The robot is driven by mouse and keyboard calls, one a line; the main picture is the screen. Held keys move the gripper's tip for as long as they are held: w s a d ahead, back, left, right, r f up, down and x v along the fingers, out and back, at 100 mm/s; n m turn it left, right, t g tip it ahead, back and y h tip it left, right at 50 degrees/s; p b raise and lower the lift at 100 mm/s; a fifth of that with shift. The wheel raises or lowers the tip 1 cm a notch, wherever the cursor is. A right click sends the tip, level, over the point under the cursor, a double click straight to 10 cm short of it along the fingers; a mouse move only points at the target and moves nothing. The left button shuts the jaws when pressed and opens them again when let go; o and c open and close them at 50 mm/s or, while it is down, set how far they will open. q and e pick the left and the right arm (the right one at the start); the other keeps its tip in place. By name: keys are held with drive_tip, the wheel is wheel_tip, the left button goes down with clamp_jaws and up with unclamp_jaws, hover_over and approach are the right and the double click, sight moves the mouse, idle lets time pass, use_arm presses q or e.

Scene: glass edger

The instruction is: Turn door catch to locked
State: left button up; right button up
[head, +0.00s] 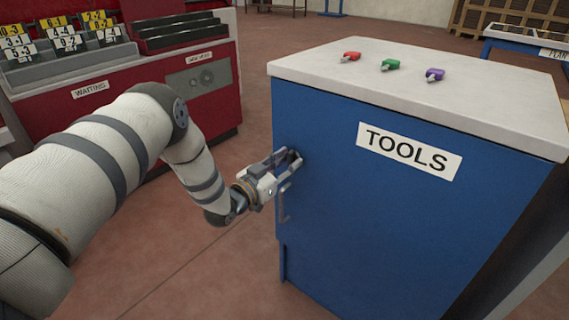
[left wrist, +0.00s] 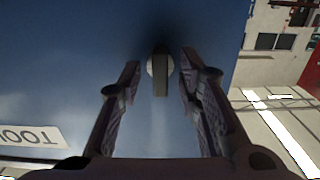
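The door catch (left wrist: 160,72) shows in the left wrist view as a grey bar on a pale round disc, set on the blue cabinet door (head: 385,220). The bar points down in that picture. My left gripper (head: 292,160) is at the door's left side in the head view, below the top edge. In the left wrist view its two fingers stand apart, one on each side of the catch, with a gap visible on both sides. In the head view the gripper mostly hides the catch. My right gripper is not in view.
A grey handle (head: 285,206) is on the door just below my left gripper. A TOOLS label (head: 408,150) is on the door. Red, green and purple items lie on the white cabinet top (head: 480,105). A red rack unit (head: 205,85) stands behind left; floor between is clear.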

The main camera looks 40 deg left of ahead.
use_arm(q)
drive_tip(key=s, duration=1.2)
drive_tip(key=shift+a, duration=0.45)
